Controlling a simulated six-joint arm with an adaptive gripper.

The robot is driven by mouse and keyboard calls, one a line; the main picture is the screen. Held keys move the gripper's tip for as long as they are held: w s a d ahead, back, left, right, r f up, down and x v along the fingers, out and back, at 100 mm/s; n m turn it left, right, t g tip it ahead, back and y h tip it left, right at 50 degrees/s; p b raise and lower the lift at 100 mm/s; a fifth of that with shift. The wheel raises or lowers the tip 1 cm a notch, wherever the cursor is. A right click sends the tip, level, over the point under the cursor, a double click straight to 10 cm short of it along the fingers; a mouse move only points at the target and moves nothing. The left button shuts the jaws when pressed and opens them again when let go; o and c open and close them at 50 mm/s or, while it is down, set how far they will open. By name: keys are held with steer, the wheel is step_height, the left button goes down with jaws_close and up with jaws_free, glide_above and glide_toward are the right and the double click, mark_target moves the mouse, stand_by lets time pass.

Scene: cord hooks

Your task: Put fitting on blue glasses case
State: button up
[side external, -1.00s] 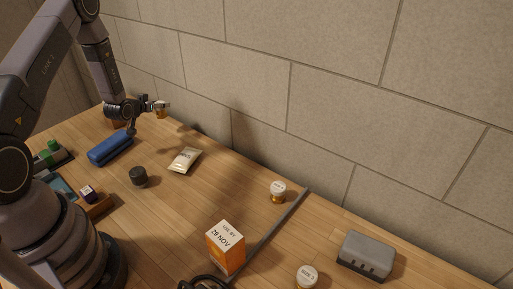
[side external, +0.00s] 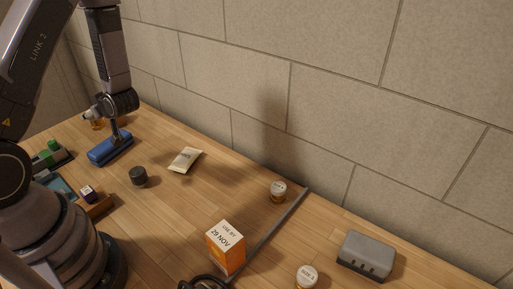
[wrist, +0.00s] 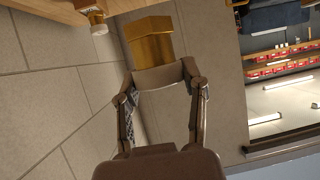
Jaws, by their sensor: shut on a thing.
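The fitting (wrist: 152,45) is a brass-coloured piece with flat faces, large in the wrist view. My gripper (wrist: 160,78) is shut on it at its near end, and its far end sticks out past the fingertips. The blue glasses case (side external: 108,149) lies closed and flat on the table at the left in the side view. My wrist is above and just behind the case, with the gripper reaching left. The fingertips are small and unclear there, and I cannot separate the fitting from an amber patch beside them.
An amber bottle with a white cap (wrist: 99,22) shows in the wrist view. A dark jar (side external: 139,177), a pale packet (side external: 185,160), an orange box (side external: 226,247), a capped bottle (side external: 278,191) and a grey device (side external: 366,255) stand on the table. A stone wall runs behind.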

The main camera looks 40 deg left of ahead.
steer(key=s+d+r+n+g, duration=0.2)
steer(key=s+n+g, duration=0.1)
steer(key=s, duration=0.2)
glide_above(111, 147)
steer(key=s+d, duration=0.1)
steer(key=s, duration=0.1)
steer(key=shift+h, duration=0.3)
steer(key=f, duration=0.4)
steer(key=shift+s+f, duration=0.1)
steer(key=shift+s, duration=0.1)
steer(key=w+a+f, duration=0.2)
steer(key=f, duration=0.1)
steer(key=w+a+f, duration=0.1)
steer(key=f, duration=0.1)
steer(key=shift+a+f, duration=0.25)
steer(key=shift+a, duration=0.15)
steer(key=shift+w+a+f, duration=0.1)
steer(key=shift+f, duration=0.8)
steer(key=shift+w+a+f, duration=0.1)
steer(key=shift+f, duration=0.75)
steer(key=shift+f, duration=0.2)
steer(key=o, duration=1.2)
